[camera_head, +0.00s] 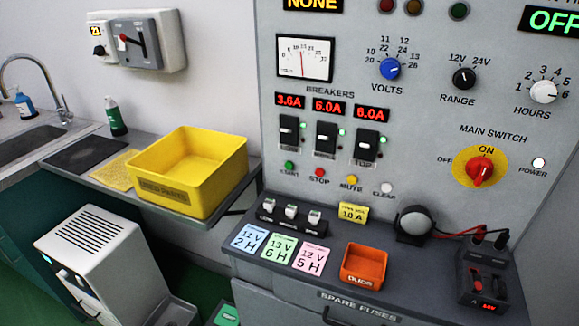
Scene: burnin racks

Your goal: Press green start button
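The green start button (289,165) is a small round button on the grey control panel (420,140), at the left of a row below the breakers. Its label, partly hard to read, sits just under it. A red stop button (319,172), a yellow mute button (351,180) and a pale clear button (387,187) follow to its right. Nothing covers the start button. Neither of my grippers shows in the head view.
A shelf below the panel holds small switches (291,211), coloured cards (281,248), an orange bin (364,264), a dark round device (413,223) and a black unit with cables (483,275). A yellow bin (190,168) stands on the left counter. Space before the button looks clear.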

